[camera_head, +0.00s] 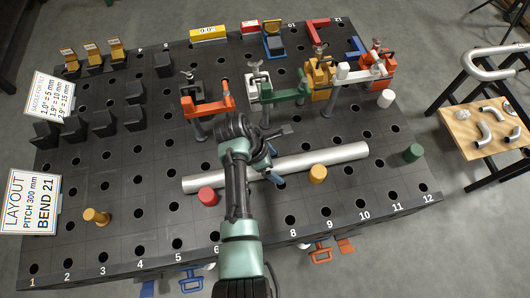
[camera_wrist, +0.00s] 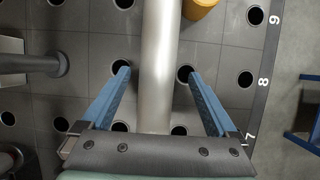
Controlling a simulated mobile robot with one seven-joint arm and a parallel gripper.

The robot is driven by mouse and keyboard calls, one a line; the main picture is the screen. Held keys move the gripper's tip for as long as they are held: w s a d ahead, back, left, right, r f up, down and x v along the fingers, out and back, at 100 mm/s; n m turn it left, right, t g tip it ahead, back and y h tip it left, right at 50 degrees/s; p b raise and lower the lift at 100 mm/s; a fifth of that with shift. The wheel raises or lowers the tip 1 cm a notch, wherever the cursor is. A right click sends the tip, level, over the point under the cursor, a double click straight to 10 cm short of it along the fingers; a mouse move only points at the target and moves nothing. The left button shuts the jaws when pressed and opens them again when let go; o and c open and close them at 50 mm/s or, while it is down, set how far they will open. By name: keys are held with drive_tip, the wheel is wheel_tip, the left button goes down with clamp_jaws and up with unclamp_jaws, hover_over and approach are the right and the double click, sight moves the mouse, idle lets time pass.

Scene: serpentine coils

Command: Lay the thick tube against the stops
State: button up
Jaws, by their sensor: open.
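The thick tube (camera_head: 330,158) is a long silver pipe lying across the dark perforated table. Just in front of it stand a red round peg (camera_head: 207,196) near its left end and a yellow one (camera_head: 317,174) further right, which look like stops. A green peg (camera_head: 412,152) stands beyond its right end. I cannot tell whether the tube touches the pegs. My gripper (camera_wrist: 154,72) is open, its blue fingers on either side of the tube (camera_wrist: 158,50) in the wrist view. The yellow peg (camera_wrist: 201,6) sits close beside the tube there. My arm hides part of the tube in the head view.
Orange (camera_head: 205,104), green (camera_head: 280,93) and other clamps stand behind the tube. Black blocks (camera_head: 105,123) fill the back left. A yellow-orange knob (camera_head: 96,216) stands front left. A wooden stand (camera_head: 487,128) with bent pipes is at the right. The front left table is mostly clear.

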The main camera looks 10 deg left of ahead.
drive_tip(key=v, duration=1.1)
drive_tip(key=shift+r, duration=0.2)
drive_tip(key=shift+a, duration=0.1)
drive_tip(key=w+r+m+t+y, duration=0.1)
drive_tip(key=w+r+m+t, duration=0.3)
drive_tip(key=w+r, duration=0.3)
drive_tip(key=w+r+m+t+y, duration=0.25)
drive_tip(key=w+r+t, duration=0.2)
drive_tip(key=r, duration=0.55)
wheel_tip(320, 180, up, 19)
drive_tip(key=w+d+m+t, duration=0.1)
drive_tip(key=w+m+t, duration=0.1)
drive_tip(key=m+t, duration=0.45)
drive_tip(key=s+d+r+m+t, duration=0.2)
drive_tip(key=s+r+m+t, duration=0.2)
drive_tip(key=s+r, duration=0.5)
drive_tip(key=s+d+r+m+t, duration=0.2)
drive_tip(key=s+r+m+t, duration=0.2)
drive_tip(key=r, duration=1.3)
drive_tip(key=s+t, duration=0.3)
drive_tip(key=s, duration=0.2)
drive_tip(key=shift+m+y, duration=0.3)
drive_tip(key=shift+y, duration=0.05)
drive_tip(key=shift+r, duration=0.1)
